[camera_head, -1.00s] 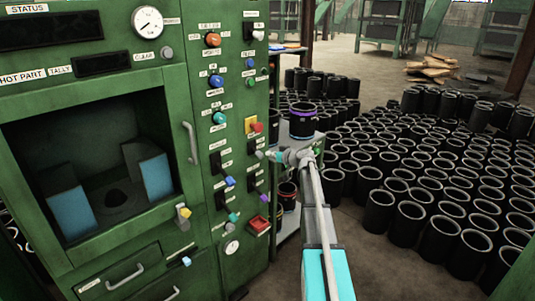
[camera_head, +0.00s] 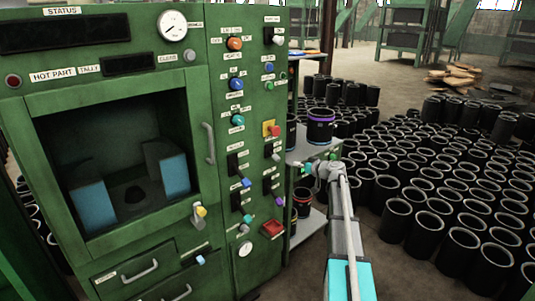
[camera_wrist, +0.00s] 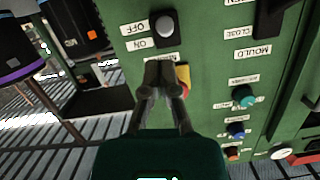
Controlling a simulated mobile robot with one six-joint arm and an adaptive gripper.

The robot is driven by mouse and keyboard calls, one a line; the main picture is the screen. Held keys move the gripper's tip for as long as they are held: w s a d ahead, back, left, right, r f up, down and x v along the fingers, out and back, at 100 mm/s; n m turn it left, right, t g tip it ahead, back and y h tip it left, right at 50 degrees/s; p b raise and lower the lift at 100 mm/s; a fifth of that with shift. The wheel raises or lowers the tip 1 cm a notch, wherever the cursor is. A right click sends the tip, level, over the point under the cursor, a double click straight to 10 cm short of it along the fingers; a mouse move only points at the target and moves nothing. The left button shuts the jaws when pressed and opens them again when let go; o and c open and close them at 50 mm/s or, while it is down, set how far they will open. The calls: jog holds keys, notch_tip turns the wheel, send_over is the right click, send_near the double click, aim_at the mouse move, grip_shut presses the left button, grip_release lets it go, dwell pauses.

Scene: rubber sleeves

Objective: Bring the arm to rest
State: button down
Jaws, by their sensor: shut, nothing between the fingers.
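My gripper (camera_head: 308,168) is at the end of my extended arm, just right of the green machine's control panel (camera_head: 250,100) in the head view. In the wrist view my gripper (camera_wrist: 165,75) has its two dark fingers together with nothing between them. The fingertips overlap part of a yellow plate (camera_wrist: 184,78) on the panel. I cannot tell the exact gap to the panel.
The panel carries several knobs, switches and a red-and-yellow button (camera_head: 272,130). A shelf rack (camera_head: 310,150) beside it holds dark sleeves, one purple-rimmed (camera_head: 321,125). Several rows of black sleeves (camera_head: 440,190) cover the floor at right. A door handle (camera_head: 208,144) sticks out from the machine.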

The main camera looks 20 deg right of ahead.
jog(key=shift+a, duration=0.1)
jog(key=s+a+f+g+p, duration=0.2)
jog(key=s+a+g+p, duration=0.3)
jog(key=a, duration=0.7)
jog(key=s+a+f+g+p, duration=0.1)
jog(key=s+a+g, duration=0.2)
jog(key=s+a, duration=0.7)
jog(key=s+a+m+g+h+p, duration=0.1)
jog(key=s+a+g+h+p, duration=0.1)
jog(key=s+a, duration=0.4)
jog(key=s+a+m+g+h+p, duration=0.1)
jog(key=s+a+g+h+p, duration=0.2)
jog(key=s, duration=0.8)
jog(key=a+g+p, duration=0.1)
jog(key=a, duration=0.1)
jog(key=shift+s+a+g+h, duration=0.25)
jog(key=shift+a+g+h, duration=0.05)
jog(key=shift+a, duration=0.1)
jog(key=shift+r, duration=0.1)
